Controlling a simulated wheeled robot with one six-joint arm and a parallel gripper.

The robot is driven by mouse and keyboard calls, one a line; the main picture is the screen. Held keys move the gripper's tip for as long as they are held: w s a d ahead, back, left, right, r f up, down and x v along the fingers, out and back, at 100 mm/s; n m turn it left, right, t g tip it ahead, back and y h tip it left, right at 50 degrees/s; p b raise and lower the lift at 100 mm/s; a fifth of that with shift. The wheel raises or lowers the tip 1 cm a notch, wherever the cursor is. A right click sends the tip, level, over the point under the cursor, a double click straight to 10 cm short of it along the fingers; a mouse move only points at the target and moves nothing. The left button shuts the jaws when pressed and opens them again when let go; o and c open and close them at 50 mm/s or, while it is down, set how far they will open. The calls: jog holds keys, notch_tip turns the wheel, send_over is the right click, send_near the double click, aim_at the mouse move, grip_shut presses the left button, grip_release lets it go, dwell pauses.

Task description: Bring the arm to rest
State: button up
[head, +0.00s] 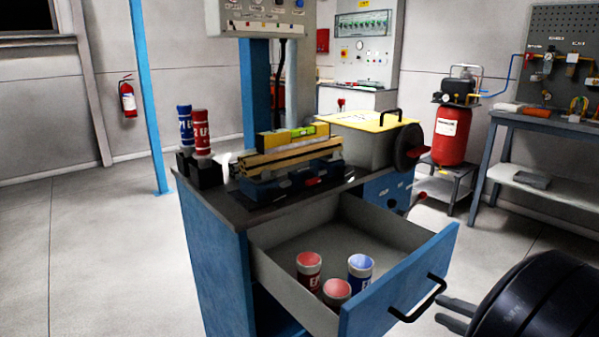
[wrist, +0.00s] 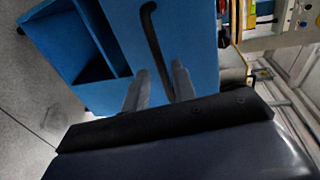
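My gripper (head: 440,309) is at the lower right of the head view, its two fingers apart with nothing between the tips. In the wrist view the fingers (wrist: 160,80) point at the blue drawer front and its black handle (wrist: 152,30). The handle (head: 420,302) is just left of the fingertips in the head view. I cannot tell how wide the gap to it is. The drawer (head: 400,291) stands open. It holds two red cans, one (head: 309,270) behind the other (head: 337,291), and a blue can (head: 360,270).
A workbench (head: 545,176) stands at right. The left floor is clear.

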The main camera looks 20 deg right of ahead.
aim_at(427, 300)
jog(key=shift+b+x, duration=0.35)
jog(key=shift+x, duration=2.1)
